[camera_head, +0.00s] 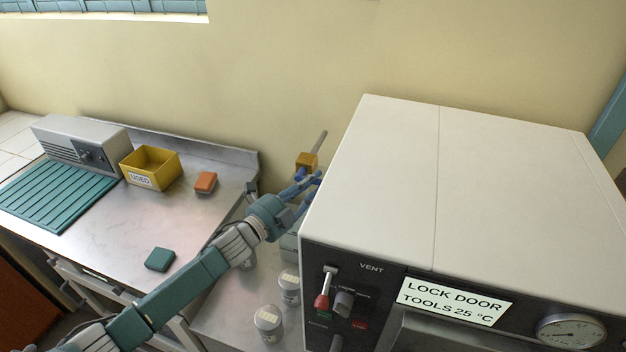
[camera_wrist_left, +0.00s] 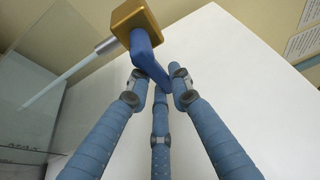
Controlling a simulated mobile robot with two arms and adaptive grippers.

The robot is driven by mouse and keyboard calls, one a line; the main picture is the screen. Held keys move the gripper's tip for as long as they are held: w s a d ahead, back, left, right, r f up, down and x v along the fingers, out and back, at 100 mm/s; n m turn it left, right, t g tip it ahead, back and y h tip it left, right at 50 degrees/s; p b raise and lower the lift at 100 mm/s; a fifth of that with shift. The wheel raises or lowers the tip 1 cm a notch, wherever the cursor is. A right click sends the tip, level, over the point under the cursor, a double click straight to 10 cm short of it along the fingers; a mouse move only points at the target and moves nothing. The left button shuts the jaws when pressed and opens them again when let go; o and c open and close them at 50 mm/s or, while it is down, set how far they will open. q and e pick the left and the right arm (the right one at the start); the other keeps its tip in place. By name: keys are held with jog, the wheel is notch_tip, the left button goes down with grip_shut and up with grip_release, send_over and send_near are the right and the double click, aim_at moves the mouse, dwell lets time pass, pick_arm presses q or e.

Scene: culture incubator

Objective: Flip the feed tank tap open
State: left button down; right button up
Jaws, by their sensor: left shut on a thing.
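The tap has a brass block (camera_head: 306,160) with a thin grey pipe (camera_head: 321,141) and a blue lever (camera_wrist_left: 148,58). It is beside the white incubator's left side, near the back wall. In the left wrist view the brass block (camera_wrist_left: 135,20) is at the top, with the blue lever slanting down from it between my fingers. My left gripper (camera_head: 308,186) is shut on the blue lever, and it also shows in the left wrist view (camera_wrist_left: 160,88). The fingers and arm partly hide the lever and what is below it in the head view. My right gripper is not in view.
The white incubator (camera_head: 400,170) stands close right of my left gripper. Its front has a red-tipped vent lever (camera_head: 322,302). Two lidded jars (camera_head: 268,320) stand below my arm. A yellow bin (camera_head: 150,168), orange block (camera_head: 205,182) and teal block (camera_head: 160,259) are on the left bench.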

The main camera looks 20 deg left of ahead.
pick_arm(q)
jog(key=shift+f, duration=0.15)
jog(key=c, duration=1.8)
grip_release()
jog(key=v, duration=1.2)
